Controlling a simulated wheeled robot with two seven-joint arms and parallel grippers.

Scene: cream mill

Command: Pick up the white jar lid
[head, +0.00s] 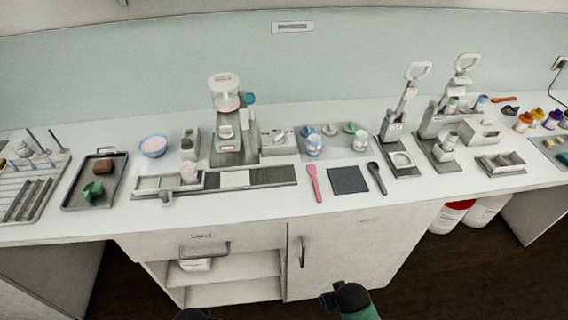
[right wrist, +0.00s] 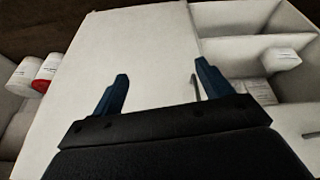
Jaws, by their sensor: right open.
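A small white disc, which looks like the white jar lid (head: 329,130), lies on the grey mat at the back of the counter, between a blue lid (head: 307,130) and a green lid (head: 348,127). Two patterned jars stand just in front, a left jar (head: 314,147) and a right jar (head: 360,141). My right gripper (right wrist: 160,84) is open and empty, its two dark fingers wide apart. In the head view it is low in front of the cabinet, well below and away from the lid. Only a dark sliver of my left gripper (head: 193,314) shows at the bottom edge; its fingers are hidden.
A pink spatula (head: 314,183), a dark square pad (head: 348,180) and a dark spoon (head: 376,178) lie at the counter's front. A press (head: 398,130) stands right of the mat, a mill (head: 226,125) left. The cabinet door (head: 345,250) has a handle (head: 302,252).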

